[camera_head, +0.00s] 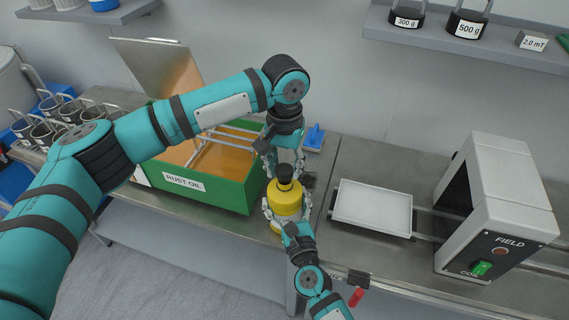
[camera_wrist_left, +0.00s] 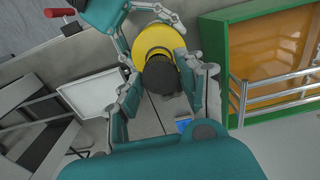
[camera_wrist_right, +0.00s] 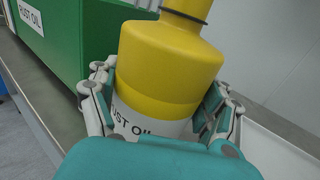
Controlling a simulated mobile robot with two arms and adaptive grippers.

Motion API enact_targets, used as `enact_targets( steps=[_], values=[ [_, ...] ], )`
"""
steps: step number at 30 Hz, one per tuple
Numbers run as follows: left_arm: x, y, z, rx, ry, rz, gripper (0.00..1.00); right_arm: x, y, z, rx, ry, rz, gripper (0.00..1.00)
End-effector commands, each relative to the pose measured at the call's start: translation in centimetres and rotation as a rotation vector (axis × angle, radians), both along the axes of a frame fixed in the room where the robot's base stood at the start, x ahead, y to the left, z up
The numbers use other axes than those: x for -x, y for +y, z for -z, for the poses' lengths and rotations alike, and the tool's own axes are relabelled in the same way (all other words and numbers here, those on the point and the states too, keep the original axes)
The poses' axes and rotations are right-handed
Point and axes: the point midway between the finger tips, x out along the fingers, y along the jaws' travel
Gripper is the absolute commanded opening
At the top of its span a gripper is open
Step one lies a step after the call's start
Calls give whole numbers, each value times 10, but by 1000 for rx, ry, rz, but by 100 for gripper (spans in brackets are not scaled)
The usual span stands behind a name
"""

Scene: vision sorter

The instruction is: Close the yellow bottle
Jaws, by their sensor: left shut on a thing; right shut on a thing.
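The yellow bottle (camera_head: 286,203) stands upright at the bench's front edge; its white label shows in the right wrist view (camera_wrist_right: 150,125). My right gripper (camera_wrist_right: 160,100) is shut around the bottle's body from the front, one finger on each side. A black cap (camera_head: 285,173) is at the top of the bottle; it also shows in the left wrist view (camera_wrist_left: 160,76). My left gripper (camera_wrist_left: 163,88) is above the bottle, pointing down, shut on the cap. Whether the cap is fully seated on the neck cannot be told; the right wrist view cuts off the bottle's top.
A green open box (camera_head: 213,194) marked RUST OIL stands left of the bottle, with a rack inside. A white tray (camera_head: 373,208) lies to the right, before a grey FIELD machine (camera_head: 497,200). A blue object (camera_head: 314,138) lies behind. Metal mugs (camera_head: 42,132) stand far left.

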Motion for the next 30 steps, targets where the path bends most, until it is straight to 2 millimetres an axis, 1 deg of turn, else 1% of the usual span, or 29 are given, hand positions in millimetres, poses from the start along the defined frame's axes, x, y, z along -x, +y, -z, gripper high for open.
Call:
enact_targets(
  steps=[5, 15, 30],
  values=[
    [0, 0, 1, 0, 0, 1, 26, 0, 0, 0, 0, 0, 0, 22],
    [2, -1, 17, 1, 0, 18, 26, 0, 0, 0, 0, 0, 0, 22],
    [2, -1, 18, 0, 0, 19, 26, 0, 0, 0, 0, 0, 0, 22]
  ],
)
